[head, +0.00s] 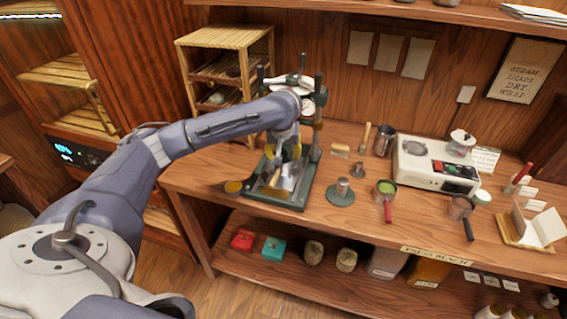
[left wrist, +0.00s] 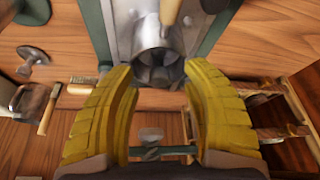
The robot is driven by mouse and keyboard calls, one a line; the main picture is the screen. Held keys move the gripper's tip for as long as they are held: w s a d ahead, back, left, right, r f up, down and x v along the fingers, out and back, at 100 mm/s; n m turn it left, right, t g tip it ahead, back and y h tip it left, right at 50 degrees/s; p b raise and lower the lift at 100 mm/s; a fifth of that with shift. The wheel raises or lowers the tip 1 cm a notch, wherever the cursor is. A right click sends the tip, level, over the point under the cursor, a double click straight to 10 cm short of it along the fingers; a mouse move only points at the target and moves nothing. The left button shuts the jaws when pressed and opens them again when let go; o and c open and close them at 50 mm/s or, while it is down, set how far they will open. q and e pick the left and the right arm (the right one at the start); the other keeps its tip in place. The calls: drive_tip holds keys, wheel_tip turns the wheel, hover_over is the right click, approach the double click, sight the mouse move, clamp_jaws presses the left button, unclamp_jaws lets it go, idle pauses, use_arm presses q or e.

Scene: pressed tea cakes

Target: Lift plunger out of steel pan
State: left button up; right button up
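My left gripper (head: 287,150) is over the dark green press at the left of the bench, pointing down. In the left wrist view its yellow fingers (left wrist: 160,80) are spread apart with nothing gripped between them. Beyond the fingertips is a grey faceted metal piece (left wrist: 158,68), apparently the plunger, in a pale steel pan (left wrist: 125,20) on the press. I cannot tell how deep it sits. In the head view the arm and gripper hide much of the steel pan (head: 290,185). A wooden-handled tool (left wrist: 171,10) lies at the pan. My right gripper is not in view.
The green press frame (head: 306,190) has upright posts close around my gripper. A wooden rack (head: 225,38) stands behind.

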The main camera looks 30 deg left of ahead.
use_arm(q)
drive_tip(key=shift+s+f, duration=0.15)
drive_tip(key=shift+f, duration=0.2)
clamp_jaws()
drive_tip(key=shift+r, duration=0.1)
